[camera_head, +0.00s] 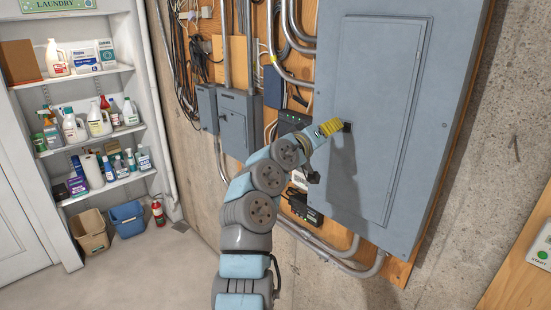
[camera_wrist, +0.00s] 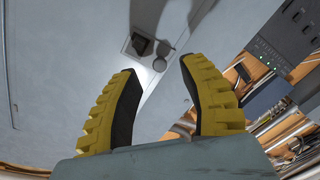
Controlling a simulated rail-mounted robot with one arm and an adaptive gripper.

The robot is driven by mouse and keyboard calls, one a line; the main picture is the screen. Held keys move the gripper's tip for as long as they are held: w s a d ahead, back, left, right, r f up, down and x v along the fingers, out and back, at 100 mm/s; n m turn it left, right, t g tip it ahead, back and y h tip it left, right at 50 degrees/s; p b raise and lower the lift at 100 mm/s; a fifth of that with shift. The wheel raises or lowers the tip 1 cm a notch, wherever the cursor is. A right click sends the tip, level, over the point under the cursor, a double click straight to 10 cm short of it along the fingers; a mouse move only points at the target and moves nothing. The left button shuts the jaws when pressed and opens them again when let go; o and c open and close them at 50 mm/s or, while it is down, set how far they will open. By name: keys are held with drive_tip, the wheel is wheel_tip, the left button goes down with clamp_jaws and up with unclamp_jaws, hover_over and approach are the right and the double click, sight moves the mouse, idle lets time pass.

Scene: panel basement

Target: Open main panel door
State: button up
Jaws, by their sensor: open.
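The main panel (camera_head: 345,70) is a large grey metal box on the plywood backing. Its door (camera_head: 388,120) lies flat in the front and looks closed. A small dark latch (camera_head: 347,127) is at the door's left side; the wrist view shows it as a dark block on a light plate (camera_wrist: 143,44). My gripper (camera_head: 333,127) is just left of the latch in the head view. In the wrist view its yellow ribbed fingers (camera_wrist: 158,70) are spread with nothing between them, and the latch is beyond the fingertips. Whether they touch the panel I cannot tell.
Smaller grey boxes (camera_head: 238,122) and black network gear (camera_head: 293,122) are mounted left of the panel, among conduits and cables. Conduits (camera_head: 340,262) run below it. Bare concrete wall (camera_head: 495,130) is to the right. Laundry shelves (camera_head: 90,140) stand at far left.

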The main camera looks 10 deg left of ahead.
drive_tip(key=b+v, duration=0.2)
drive_tip(key=v, duration=1.2)
drive_tip(key=w+a+f+n+t+y+p, duration=0.2)
drive_tip(key=w+a+f+n+t+y, duration=0.2)
drive_tip(key=a+f, duration=0.1)
drive_tip(key=shift+a+y+p, duration=0.3)
drive_tip(key=shift+y+p, duration=0.1)
